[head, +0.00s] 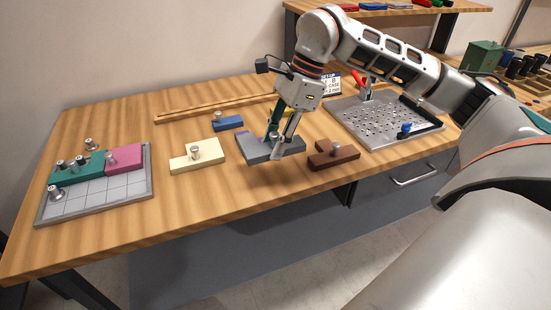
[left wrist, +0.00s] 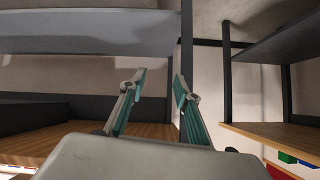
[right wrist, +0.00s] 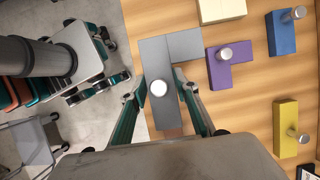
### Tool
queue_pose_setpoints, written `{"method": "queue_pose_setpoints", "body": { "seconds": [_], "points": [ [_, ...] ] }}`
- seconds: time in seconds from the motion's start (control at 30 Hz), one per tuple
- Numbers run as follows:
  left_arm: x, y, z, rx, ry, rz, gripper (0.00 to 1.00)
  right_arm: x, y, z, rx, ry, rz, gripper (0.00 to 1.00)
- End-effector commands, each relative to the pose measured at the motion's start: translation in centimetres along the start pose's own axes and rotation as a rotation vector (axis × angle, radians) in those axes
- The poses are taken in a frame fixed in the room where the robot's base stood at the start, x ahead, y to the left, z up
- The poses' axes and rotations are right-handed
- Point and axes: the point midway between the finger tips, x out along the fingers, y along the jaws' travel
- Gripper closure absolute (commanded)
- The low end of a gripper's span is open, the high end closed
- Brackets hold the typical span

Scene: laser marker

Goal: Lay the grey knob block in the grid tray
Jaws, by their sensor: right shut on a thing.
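The grey knob block (head: 287,151) is L-shaped with a round metal knob. In the head view it is at the table's middle, under my right gripper (head: 275,139). In the right wrist view the grey block (right wrist: 155,55) lies between the fingers of my right gripper (right wrist: 158,90), which is shut on its knob. I cannot tell whether the block is clear of the table. The grid tray (head: 100,203) is at the table's left, with a teal block (head: 93,167) and a pink block (head: 125,158) along its back. My left gripper (left wrist: 158,86) is open and empty, facing shelving.
A cream block (head: 182,163) stands between tray and grey block. A brown block (head: 335,156) is to the right; blue (head: 228,123), purple (right wrist: 222,70) and yellow (right wrist: 287,128) blocks are nearby. A perforated metal plate (head: 375,125) is farther right. The tray's front cells are mostly bare.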

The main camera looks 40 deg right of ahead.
Motion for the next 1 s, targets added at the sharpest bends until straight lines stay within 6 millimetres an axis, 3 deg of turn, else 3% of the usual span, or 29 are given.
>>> {"method": "queue_pose_setpoints", "body": {
  "seconds": [0.03, 0.1, 0.3, 0.57, 1.0],
  "points": [
    [-0.2, -0.1, -0.5, -0.002, 0.005, 0.0, 0.68, -1.9, -0.1, 0.9, -0.005, -0.004, -0.009, 0.93],
    [-0.3, 0.0, -0.8, -0.005, 0.007, 0.001, 0.68, -3.7, -0.1, 1.6, -0.005, -0.004, -0.008, 0.93],
    [-0.5, 0.3, -0.9, -0.012, 0.002, 0.008, 0.68, -8.0, 0.0, 3.3, -0.003, -0.003, -0.005, 0.93],
    [-0.9, 0.4, -1.0, -0.018, 0.0, 0.011, 0.68, -10.8, 0.0, 4.5, -0.001, -0.001, -0.002, 0.93],
    [-3.3, -0.4, -5.8, -0.025, 0.026, 0.008, 0.68, -15.5, 0.1, 6.4, -0.002, -0.002, -0.003, 0.93]
  ]
}}
